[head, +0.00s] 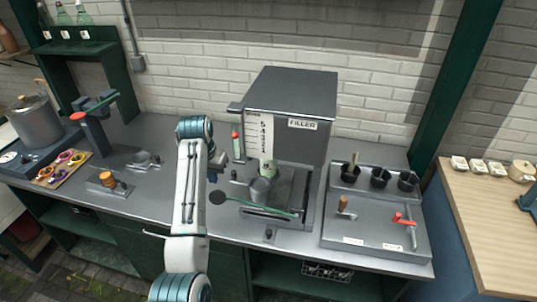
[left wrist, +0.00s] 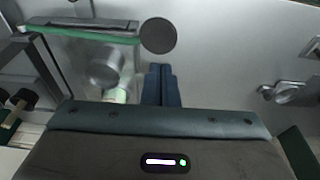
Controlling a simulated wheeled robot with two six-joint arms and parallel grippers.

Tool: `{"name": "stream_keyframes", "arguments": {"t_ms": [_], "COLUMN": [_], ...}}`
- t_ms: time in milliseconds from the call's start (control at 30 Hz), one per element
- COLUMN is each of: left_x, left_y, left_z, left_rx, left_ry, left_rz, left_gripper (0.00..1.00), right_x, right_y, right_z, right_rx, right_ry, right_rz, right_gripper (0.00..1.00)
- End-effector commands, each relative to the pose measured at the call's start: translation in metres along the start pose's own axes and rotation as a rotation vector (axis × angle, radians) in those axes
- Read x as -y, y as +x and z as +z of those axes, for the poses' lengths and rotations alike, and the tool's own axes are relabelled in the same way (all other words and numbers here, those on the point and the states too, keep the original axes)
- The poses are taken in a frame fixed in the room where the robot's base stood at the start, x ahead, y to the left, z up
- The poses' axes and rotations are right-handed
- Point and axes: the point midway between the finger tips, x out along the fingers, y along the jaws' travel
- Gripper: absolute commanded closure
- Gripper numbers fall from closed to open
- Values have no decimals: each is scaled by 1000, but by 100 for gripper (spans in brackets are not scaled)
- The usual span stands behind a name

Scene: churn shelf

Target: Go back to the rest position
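My left arm reaches up over the counter in the head view. Its left gripper (head: 214,176) hangs beside the filler machine (head: 290,88), partly hidden by the wrist. In the left wrist view the two dark blue fingers of the left gripper (left wrist: 162,84) lie side by side, shut, with nothing visible between them. A dark round disc (head: 217,197) at the end of a green bar is close by; the disc also shows just beyond the fingertips in the left wrist view (left wrist: 159,35). My right gripper is in neither view.
A metal cup (head: 260,190) stands under the filler.

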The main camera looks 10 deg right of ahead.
Motion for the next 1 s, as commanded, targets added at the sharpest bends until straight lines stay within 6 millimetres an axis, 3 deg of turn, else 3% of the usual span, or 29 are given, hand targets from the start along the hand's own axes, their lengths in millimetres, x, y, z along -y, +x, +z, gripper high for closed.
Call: {"name": "stream_keyframes", "arguments": {"t_ms": [233,367,467,700,867,1000], "left_x": [1,9,21,46,53,52], "left_y": [3,20,44,90,100,95], "left_z": [3,26,63,180,259,326], "left_rx": [0,-1,-5,-25,-38,-50], "left_ry": [-4,-34,-80,-190,-236,-259], "left_rz": [0,-2,-11,-56,-93,-124], "left_gripper": [100,100,100,100,100,100], "right_x": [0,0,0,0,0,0], "right_y": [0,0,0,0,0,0], "right_z": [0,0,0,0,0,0], "right_rx": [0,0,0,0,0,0], "right_ry": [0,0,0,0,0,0], "right_rz": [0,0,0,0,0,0], "right_gripper": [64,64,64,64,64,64]}}
